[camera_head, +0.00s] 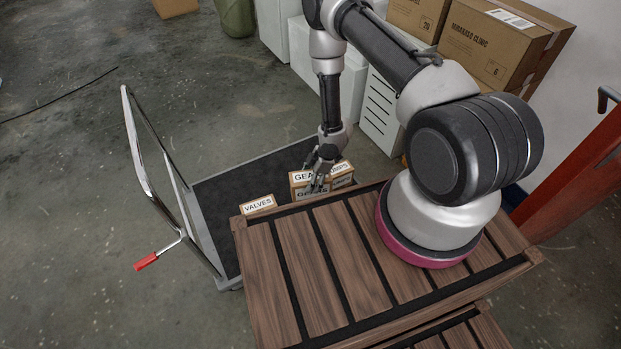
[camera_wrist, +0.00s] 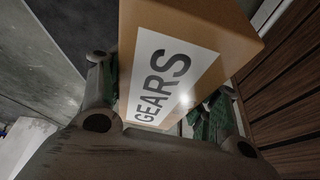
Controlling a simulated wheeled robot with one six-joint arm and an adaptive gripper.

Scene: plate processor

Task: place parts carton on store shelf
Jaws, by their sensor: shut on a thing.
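The parts carton labelled GEARS (camera_wrist: 190,30) is a brown box with a white label and lies between my two fingers in the wrist view. My gripper (camera_head: 318,184) is shut on it, pointing down above the trolley's near right part. In the head view the GEARS carton (camera_head: 299,178) shows at the trolley, partly covered by my gripper. I cannot tell whether it is lifted off its support. A carton with a label ending in UMPS (camera_head: 343,181) is close beside it on the right. No store shelf can be made out for sure.
A trolley with a dark platform (camera_head: 225,195) and a metal push handle (camera_head: 150,165) stands at left. A VALVES carton (camera_head: 258,204) is near its front edge. Large cartons (camera_head: 490,45) and white boxes (camera_head: 380,120) stand behind. A red frame (camera_head: 580,175) is at right. Floor at left is open.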

